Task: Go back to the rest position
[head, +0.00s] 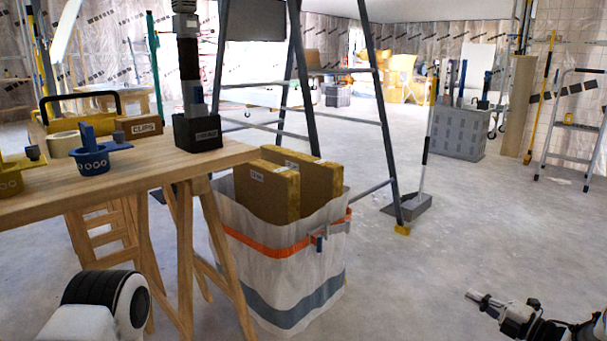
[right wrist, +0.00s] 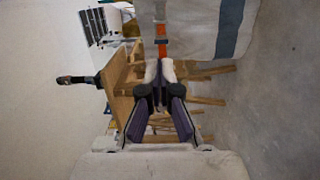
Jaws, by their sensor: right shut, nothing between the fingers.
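My right gripper (head: 472,295) is at the lower right of the head view, low over the bare floor and apart from everything. In the right wrist view its fingers (right wrist: 160,82) come together at the tips, with nothing between them. Of my left arm, only a white and black link shows at the lower left of the head view. My left gripper is out of the picture.
A wooden trestle table (head: 110,173) stands at the left, bearing a blue cup (head: 91,161) and a box (head: 139,127). A white bag (head: 285,262) holding brown panels (head: 266,192) stands beside it. A ladder (head: 384,115) rises behind.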

